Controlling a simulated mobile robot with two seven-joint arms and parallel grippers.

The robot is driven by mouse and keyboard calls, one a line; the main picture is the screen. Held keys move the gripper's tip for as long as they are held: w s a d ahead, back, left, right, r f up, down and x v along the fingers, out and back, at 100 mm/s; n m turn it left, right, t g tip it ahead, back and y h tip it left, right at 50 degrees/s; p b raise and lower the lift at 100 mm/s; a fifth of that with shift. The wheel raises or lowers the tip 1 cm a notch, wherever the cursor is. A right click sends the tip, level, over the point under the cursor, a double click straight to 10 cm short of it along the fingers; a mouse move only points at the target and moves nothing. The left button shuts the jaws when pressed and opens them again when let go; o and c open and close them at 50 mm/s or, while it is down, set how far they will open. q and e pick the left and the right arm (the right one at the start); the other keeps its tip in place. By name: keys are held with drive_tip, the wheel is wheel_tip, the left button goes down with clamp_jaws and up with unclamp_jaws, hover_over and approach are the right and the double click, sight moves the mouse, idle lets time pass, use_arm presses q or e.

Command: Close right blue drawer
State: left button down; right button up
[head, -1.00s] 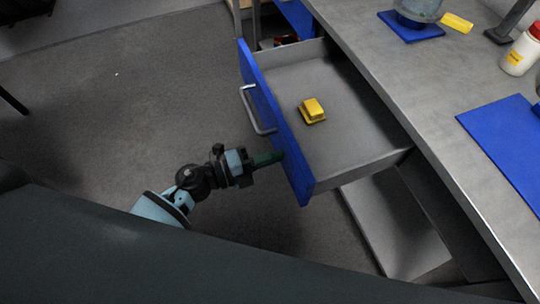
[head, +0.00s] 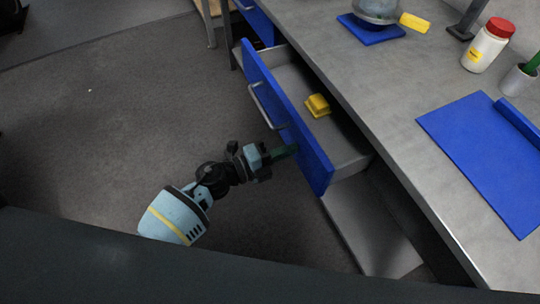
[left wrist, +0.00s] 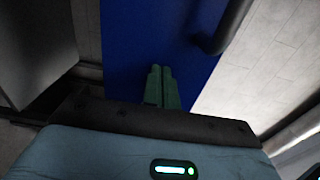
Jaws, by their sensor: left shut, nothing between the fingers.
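The right blue drawer (head: 302,136) stands partly open under the grey workbench, with a metal bar handle (head: 264,103) on its blue front. A yellow object (head: 318,105) lies inside the drawer. My left gripper (head: 290,150) is shut and empty. Its green fingertips are at the outer face of the drawer front, below and right of the handle. In the left wrist view the shut fingers (left wrist: 161,88) point at the blue front (left wrist: 150,35), with the dark handle (left wrist: 222,30) to their right. Whether they touch the front I cannot tell. My right gripper is not in view.
On the grey worktop (head: 385,90) are a blue mat (head: 480,150), a white jar with a red lid (head: 487,45), a yellow block (head: 414,22) and a metal vessel on a blue pad (head: 370,37). Another blue drawer (head: 257,20) is farther back. The floor left is clear.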

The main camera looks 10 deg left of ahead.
use_arm(q)
drive_tip(key=b, duration=0.3)
hover_over(330, 145)
drive_tip(key=a, duration=0.1)
drive_tip(key=shift+s+f, duration=0.1)
drive_tip(key=shift+s, duration=0.3)
drive_tip(key=shift+w+d, duration=0.3)
drive_tip(key=shift+d, duration=0.1)
drive_tip(key=shift+r, duration=0.25)
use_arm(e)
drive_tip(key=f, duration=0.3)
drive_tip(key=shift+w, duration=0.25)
use_arm(q)
drive_tip(key=shift+r, duration=0.15)
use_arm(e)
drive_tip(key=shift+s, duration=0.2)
